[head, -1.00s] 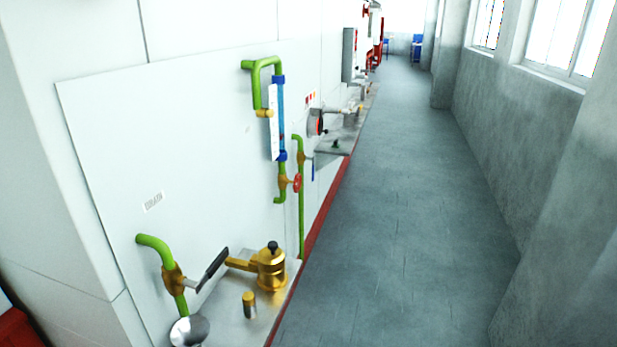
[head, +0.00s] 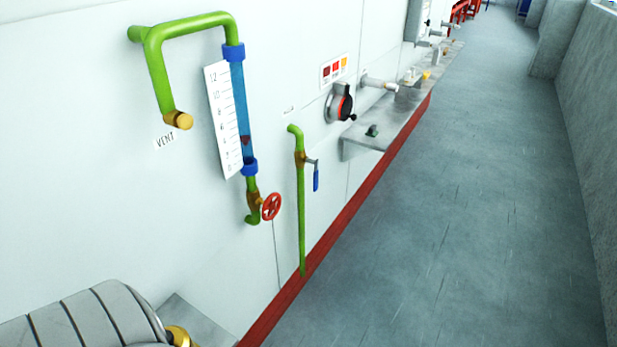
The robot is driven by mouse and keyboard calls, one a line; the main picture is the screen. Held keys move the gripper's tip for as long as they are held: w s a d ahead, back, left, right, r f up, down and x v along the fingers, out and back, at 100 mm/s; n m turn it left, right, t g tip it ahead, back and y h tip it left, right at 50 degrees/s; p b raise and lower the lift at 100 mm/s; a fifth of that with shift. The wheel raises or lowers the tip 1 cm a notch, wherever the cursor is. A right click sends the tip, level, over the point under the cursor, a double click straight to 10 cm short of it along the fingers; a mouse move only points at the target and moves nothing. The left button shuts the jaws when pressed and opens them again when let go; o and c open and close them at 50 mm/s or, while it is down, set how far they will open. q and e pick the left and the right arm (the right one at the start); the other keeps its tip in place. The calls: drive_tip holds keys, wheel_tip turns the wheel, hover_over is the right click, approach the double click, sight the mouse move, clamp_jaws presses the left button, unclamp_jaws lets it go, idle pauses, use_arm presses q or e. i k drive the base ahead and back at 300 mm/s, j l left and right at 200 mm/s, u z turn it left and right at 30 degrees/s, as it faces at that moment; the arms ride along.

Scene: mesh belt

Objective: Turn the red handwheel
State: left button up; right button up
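The red handwheel (head: 271,206) is a small spoked wheel on a brass valve (head: 255,203), below the blue sight tube (head: 243,108) on the left wall. It stands out from the wall toward the corridor. Nothing touches it. Neither gripper's fingers show.
A green pipe (head: 301,220) with a blue-handled valve (head: 316,180) stands just right of the wheel. A metal shelf (head: 360,142) juts out farther along. A brass part (head: 178,336) shows at the bottom. The corridor floor (head: 450,220) on the right is clear.

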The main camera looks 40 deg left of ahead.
sight(269, 206)
drive_tip(key=i, duration=1.9)
